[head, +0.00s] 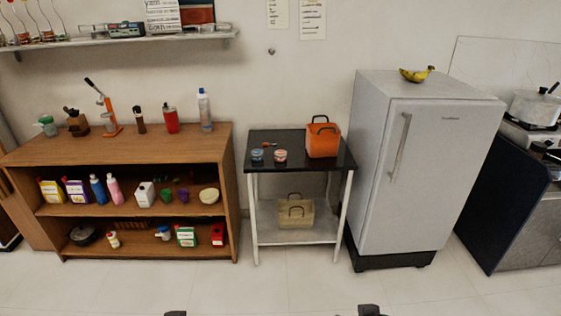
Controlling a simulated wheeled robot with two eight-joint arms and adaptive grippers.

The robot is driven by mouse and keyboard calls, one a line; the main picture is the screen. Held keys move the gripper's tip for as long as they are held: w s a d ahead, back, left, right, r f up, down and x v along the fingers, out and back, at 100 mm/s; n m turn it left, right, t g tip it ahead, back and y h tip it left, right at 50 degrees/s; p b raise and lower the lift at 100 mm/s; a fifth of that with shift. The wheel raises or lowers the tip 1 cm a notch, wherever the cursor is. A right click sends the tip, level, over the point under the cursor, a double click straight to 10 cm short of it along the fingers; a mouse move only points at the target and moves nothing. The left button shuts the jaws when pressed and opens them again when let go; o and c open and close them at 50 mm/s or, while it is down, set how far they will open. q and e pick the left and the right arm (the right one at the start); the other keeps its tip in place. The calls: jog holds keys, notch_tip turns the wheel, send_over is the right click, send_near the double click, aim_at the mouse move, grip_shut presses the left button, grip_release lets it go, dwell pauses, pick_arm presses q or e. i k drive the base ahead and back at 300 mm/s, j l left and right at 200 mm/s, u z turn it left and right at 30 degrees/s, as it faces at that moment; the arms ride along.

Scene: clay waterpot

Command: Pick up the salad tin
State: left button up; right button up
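Two small tins stand on the black-topped side table (301,140). One is a blue tin (257,156) and the other is a red and white tin (280,156). Their labels are too small to read, so I cannot tell which is the salad tin. Only small dark parts of my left gripper (175,313) and my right gripper (370,310) show at the bottom edge. Both are far in front of the table and away from the tins. Their fingers are not clear enough to show open or shut.
An orange basket (322,141) stands right of the tins, and a beige basket (295,220) is on the lower shelf. A wooden shelf unit (120,145) with many items is left; a fridge (425,175) is right. The floor in front is clear.

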aim_at(257, 155)
jog(key=i+j, duration=0.1)
jog(key=i, duration=0.9)
jog(key=i+j, duration=0.15)
jog(key=i, duration=0.85)
jog(key=i+j, duration=0.1)
jog(key=i, duration=0.9)
